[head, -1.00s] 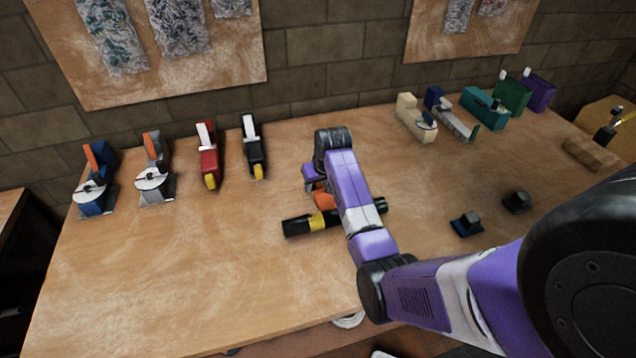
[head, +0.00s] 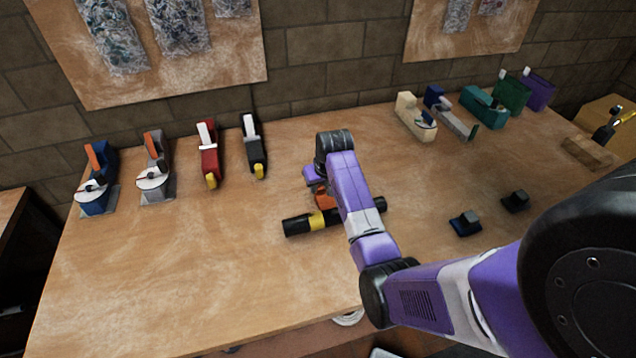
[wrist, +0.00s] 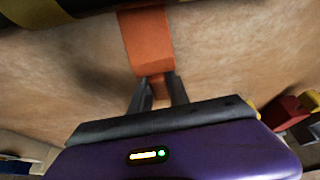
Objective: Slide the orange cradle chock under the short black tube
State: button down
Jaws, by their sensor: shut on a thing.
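The short black tube (head: 297,226) with a yellow band lies across the middle of the table, partly behind my arm in the head view. Its dark underside and edge cross the top of the wrist view (wrist: 110,14). The orange cradle chock (head: 325,200) is on the wall side of the tube, close against it. In the wrist view the chock (wrist: 146,42) runs up to the tube's edge; I cannot tell how far it lies beneath. My gripper (wrist: 158,88) is shut on the chock's near end, low over the table. My arm hides its fingers in the head view.
Two small dark blocks (head: 465,223) (head: 516,201) sit to the right of my arm. Several tape dispensers and tools, such as a red one (head: 209,160), line the wall side at left. More colored ones (head: 415,118) stand at back right. The left front tabletop is clear.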

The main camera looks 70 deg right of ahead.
aim_at(324, 198)
jog(key=shift+s+a+r+p, duration=0.1)
jog(key=shift+s+a+p, duration=0.25)
jog(key=shift+a+p, duration=0.15)
jog(key=shift+s+a, duration=0.2)
jog(key=c, duration=1.2)
grip_release()
jog(key=shift+o, duration=0.2)
jog(key=shift+v, duration=3.85)
